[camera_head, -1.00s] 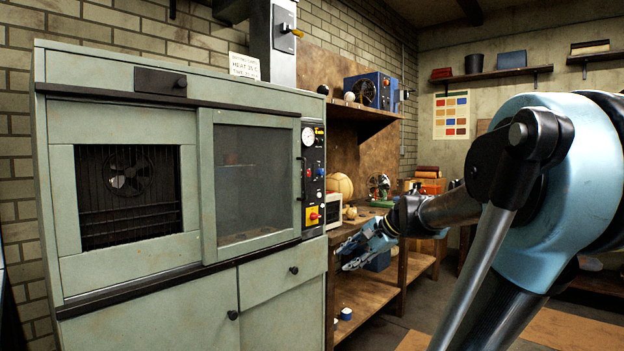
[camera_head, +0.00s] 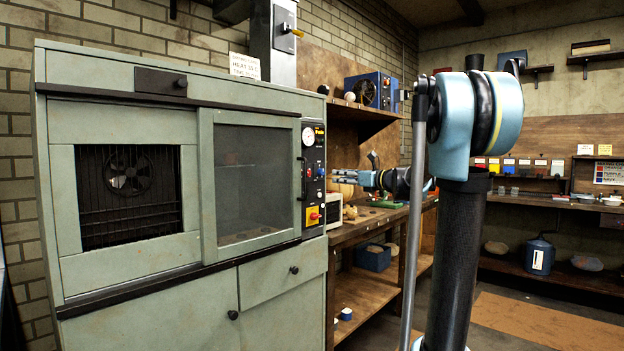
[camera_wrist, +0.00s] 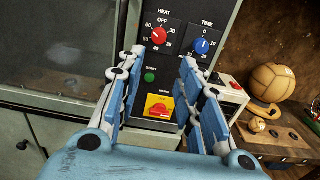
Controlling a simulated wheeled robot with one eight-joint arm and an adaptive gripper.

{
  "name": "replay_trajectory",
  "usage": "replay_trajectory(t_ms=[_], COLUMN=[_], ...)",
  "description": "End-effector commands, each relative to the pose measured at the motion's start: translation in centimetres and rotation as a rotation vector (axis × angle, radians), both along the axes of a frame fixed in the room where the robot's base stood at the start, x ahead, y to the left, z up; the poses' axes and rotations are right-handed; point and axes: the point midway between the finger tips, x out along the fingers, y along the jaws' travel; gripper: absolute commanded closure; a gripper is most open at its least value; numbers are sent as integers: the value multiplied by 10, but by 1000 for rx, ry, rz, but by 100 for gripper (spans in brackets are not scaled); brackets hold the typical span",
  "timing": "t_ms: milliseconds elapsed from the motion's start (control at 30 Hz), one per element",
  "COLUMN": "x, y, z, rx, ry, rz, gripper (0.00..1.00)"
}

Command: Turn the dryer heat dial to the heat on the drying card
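The heat dial (camera_wrist: 159,36) is a red round knob on the dryer's black control panel (camera_wrist: 177,72). OFF is printed above it, with numbers around it; its pointer looks turned up towards OFF, though it is small. My gripper (camera_wrist: 162,58) is open and empty, its two blue fingers either side of the lower panel, fingertips just below the dial and apart from it. In the head view my gripper (camera_head: 335,176) points left at the panel. The drying card (camera_head: 244,66) stands on top of the dryer (camera_head: 150,215); its HEAT line is too blurred to read surely.
A blue time dial (camera_wrist: 202,46) sits right of the heat dial. A green start button (camera_wrist: 150,76) and a red-yellow switch (camera_wrist: 159,106) lie below. A wooden bench (camera_head: 365,232) with a ball (camera_wrist: 267,83) and a white-red box (camera_wrist: 229,92) stands to the right.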

Motion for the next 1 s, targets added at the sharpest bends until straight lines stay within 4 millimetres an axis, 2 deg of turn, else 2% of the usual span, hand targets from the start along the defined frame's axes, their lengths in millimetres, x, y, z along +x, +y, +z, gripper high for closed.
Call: replay_trajectory(t_ms=[700, 1000], x=[76, 93], y=[100, 121], z=[0, 0], rx=[-3, -3], ry=[-1, -1], rz=[4, 2], gripper=[66, 66])
